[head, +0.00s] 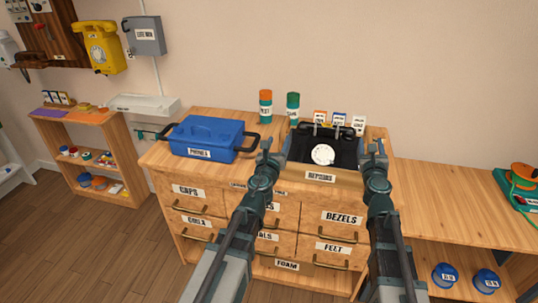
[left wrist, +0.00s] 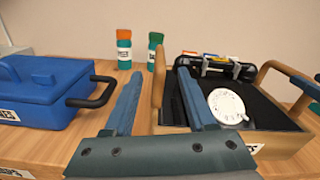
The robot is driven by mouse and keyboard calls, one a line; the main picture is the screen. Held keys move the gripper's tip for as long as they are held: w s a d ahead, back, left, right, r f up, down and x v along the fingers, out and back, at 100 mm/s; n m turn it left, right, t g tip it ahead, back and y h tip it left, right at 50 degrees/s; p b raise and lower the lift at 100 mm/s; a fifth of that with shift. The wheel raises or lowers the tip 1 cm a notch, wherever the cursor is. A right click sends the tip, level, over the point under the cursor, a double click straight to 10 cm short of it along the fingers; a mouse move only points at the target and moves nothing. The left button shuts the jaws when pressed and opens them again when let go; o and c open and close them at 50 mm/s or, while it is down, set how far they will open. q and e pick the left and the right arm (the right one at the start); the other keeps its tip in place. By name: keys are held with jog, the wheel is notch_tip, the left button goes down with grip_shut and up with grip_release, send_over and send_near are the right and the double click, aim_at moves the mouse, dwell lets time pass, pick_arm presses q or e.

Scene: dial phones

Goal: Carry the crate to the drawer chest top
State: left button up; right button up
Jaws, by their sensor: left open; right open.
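The wooden crate (head: 322,180), labelled REPAIRS, sits on the drawer chest top (head: 178,152). A black dial phone (head: 341,144) with a white dial lies inside it. My left gripper (head: 266,155) is open at the crate's left side. My right gripper (head: 374,151) is open at the crate's right side.
A blue box (head: 209,137) labelled PHONES, with black handles, stands left of the crate. An orange-capped bottle (head: 265,108), a green bottle (head: 292,108) and small cartons (head: 339,121) stand behind. A lower wooden bench (head: 450,205) to the right has free room.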

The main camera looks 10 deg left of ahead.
jog(key=s, duration=0.5)
jog(key=shift+s, duration=0.15)
